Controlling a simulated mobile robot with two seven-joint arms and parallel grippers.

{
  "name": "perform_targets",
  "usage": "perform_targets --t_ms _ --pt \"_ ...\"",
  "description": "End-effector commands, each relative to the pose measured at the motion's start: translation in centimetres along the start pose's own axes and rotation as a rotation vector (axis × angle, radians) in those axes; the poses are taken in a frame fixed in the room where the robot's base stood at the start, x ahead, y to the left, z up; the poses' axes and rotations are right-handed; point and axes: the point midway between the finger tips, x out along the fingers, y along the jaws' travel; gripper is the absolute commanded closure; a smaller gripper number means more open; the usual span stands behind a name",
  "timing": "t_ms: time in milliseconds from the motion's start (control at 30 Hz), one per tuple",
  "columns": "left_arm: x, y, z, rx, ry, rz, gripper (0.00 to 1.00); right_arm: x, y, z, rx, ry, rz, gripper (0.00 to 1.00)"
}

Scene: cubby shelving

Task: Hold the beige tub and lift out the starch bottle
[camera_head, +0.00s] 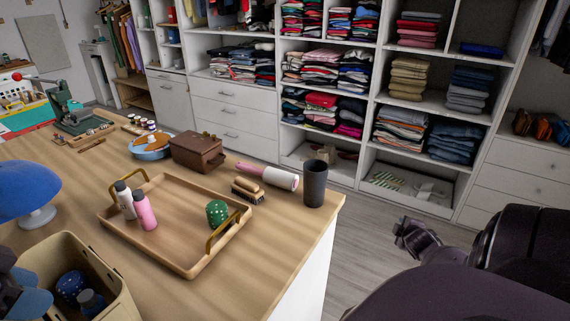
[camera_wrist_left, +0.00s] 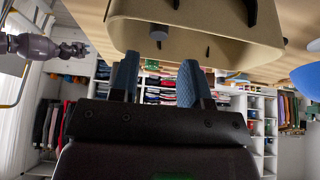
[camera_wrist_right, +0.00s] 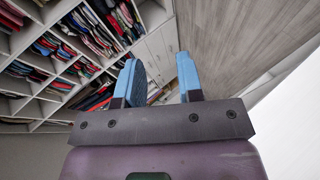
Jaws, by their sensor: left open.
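The beige tub (camera_head: 112,270) stands open on the table at the lower left of the head view; its wall (camera_wrist_left: 220,50) shows in the left wrist view. Inside it are a dark blue dotted container (camera_head: 71,284) and a bottle with a grey-blue top (camera_head: 91,299). I cannot tell for sure which is the starch bottle. My left gripper (camera_wrist_left: 157,70) is open, its blue fingers apart and pointing toward the tub; in the head view it is partly cut off beside the tub's left side. My right gripper (camera_wrist_right: 161,75) is open and empty, away from the table.
A wooden tray (camera_head: 170,257) holds a white bottle (camera_head: 125,200), a pink bottle (camera_head: 145,210) and a green dotted container (camera_head: 216,212). A blue lamp (camera_head: 28,190) stands near the tub.

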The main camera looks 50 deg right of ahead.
Motion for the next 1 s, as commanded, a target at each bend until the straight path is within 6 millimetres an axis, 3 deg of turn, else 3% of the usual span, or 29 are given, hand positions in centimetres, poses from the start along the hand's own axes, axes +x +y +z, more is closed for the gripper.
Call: perform_targets --t_ms 33,200,467,767,1000 --pt "0.0 0.0 0.0 0.0 0.0 0.0 0.57 0.7 1.6 -2.2 -0.029 0.042 0.034 0.66" --pt "0.0 0.0 0.0 0.0 0.0 0.0 0.57 2.0 6.5 -8.6 -0.13 0.162 0.146 0.66" --pt "0.0 0.0 0.0 0.0 0.0 0.0 0.57 2.2 14.3 -18.3 -0.282 0.328 0.342 0.66" --pt "0.0 0.0 0.0 0.0 0.0 0.0 0.57 -0.4 23.2 -29.4 -0.45 0.5 0.602 0.66" --pt "0.0 0.0 0.0 0.0 0.0 0.0 0.57 -4.8 29.4 -38.0 -0.577 0.629 0.833 0.66"
